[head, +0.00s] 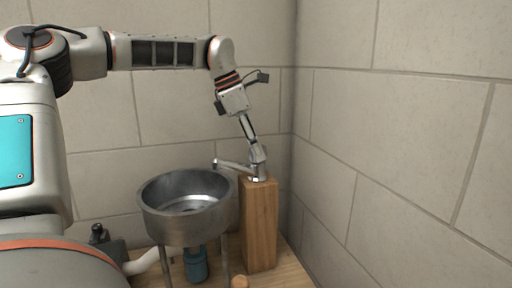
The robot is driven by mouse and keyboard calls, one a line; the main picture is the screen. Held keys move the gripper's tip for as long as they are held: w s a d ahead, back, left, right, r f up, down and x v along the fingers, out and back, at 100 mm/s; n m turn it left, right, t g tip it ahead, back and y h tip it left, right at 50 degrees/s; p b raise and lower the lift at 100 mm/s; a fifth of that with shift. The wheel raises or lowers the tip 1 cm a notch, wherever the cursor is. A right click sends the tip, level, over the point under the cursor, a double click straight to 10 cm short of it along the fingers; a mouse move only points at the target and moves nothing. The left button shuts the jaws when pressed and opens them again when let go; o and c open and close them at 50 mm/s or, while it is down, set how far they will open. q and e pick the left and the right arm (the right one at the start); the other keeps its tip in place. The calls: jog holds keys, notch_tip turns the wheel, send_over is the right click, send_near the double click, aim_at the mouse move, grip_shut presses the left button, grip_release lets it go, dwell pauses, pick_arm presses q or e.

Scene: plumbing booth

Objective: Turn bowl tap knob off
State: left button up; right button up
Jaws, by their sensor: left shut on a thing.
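The bowl tap (257,172) is a small metal tap standing on top of a wooden post, beside the metal bowl (188,222). Its spout (233,166) points left over the bowl's rim. My left gripper (255,147) comes down from above, tilted, and is shut on the tap knob (258,154) at the top of the tap. The fingers partly hide the knob, so its exact angle cannot be told. No water stream shows from the spout. My right gripper is not in view.
The wooden post (260,225) stands close to the right wall (400,150). Under the bowl are metal legs, a blue-grey drain part (195,266) and a white pipe (146,262). A dark object (97,235) stands at the lower left. The back wall is tiled.

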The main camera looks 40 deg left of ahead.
pick_arm(q)
jog(key=o, duration=1.1)
jog(key=v, duration=1.2)
